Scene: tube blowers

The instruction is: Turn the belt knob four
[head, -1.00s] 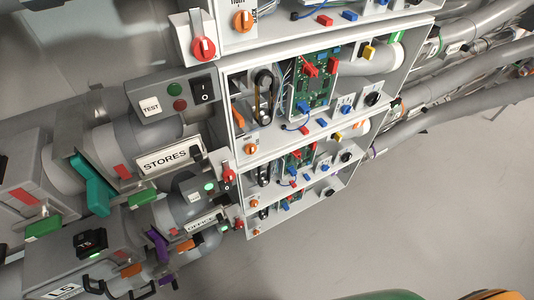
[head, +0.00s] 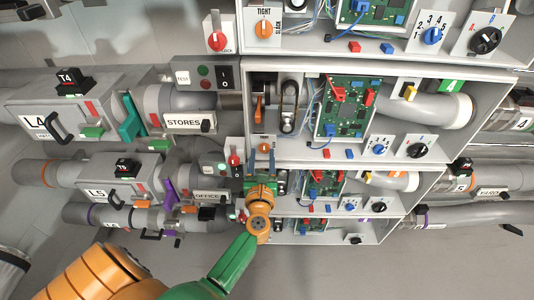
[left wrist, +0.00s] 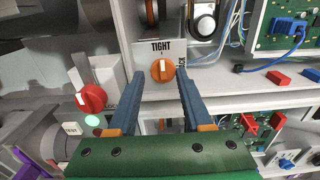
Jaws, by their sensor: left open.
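The orange belt knob (left wrist: 162,69) sits on a white plate marked TIGHT under the fourth cabinet, its white pointer bar about upright. It also shows small in the head view (head: 264,146), just above my left gripper (head: 261,163). In the left wrist view, the two blue fingers of my left gripper (left wrist: 162,77) are open, one on each side of the knob. I cannot tell how deep the knob lies between the fingertips. The belt and pulleys (head: 288,105) show inside the cabinet above. My right gripper is not in view.
A red lock knob (left wrist: 92,98) stands close left of the left finger. A STORES pipe (head: 190,121) and unit L4 (head: 60,108) lie at left. A cabinet with a green board (head: 345,106) is above, and more cabinets lie below. Open floor shows at the bottom.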

